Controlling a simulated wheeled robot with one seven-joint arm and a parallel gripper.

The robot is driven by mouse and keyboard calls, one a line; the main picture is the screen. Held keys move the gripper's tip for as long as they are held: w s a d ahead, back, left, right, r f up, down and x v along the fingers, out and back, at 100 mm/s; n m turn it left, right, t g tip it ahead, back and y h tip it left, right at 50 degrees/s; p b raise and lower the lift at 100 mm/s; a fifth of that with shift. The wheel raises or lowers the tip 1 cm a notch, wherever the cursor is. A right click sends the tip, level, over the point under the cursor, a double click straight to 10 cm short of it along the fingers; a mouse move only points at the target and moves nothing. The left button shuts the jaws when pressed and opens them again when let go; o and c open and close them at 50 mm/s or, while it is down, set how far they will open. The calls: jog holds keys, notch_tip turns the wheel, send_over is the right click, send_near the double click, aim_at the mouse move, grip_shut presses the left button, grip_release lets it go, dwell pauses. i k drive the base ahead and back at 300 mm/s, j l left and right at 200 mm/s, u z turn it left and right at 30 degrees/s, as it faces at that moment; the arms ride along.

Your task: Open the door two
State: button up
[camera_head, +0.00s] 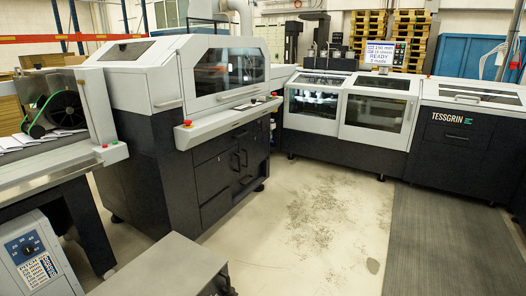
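No panel carries a readable "two", so I cannot tell which door is door two. The near machine has a large windowed cover (231,70) with a bar handle below it. Its dark lower cabinet has doors (217,172) with black handles, and they look shut. The far machine has two windowed doors, a left one (313,103) and a right one (375,113), side by side and both looking shut. A light cover (468,94) with a handle sits further right above the TESSGRIN panel (457,135). My gripper is not in view.
Bare floor (315,220) lies in front of the machines, with a grey ribbed mat (435,240) at right. A feeder with a black wheel (64,110) stands at left, above a control box (38,255). A screen (384,53) shows READY. Pallets (410,35) stand behind.

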aim_at(252, 150)
jog(key=i, duration=2.2)
jog(key=i+u, duration=0.1)
jog(key=i, duration=0.55)
jog(key=i+l+u, duration=0.1)
jog(key=i, duration=0.55)
jog(key=i+l+u, duration=0.1)
jog(key=i, duration=0.55)
jog(key=i+l+u, duration=0.25)
jog(key=i, duration=0.2)
jog(key=i+l+u, duration=0.25)
jog(key=i, duration=0.15)
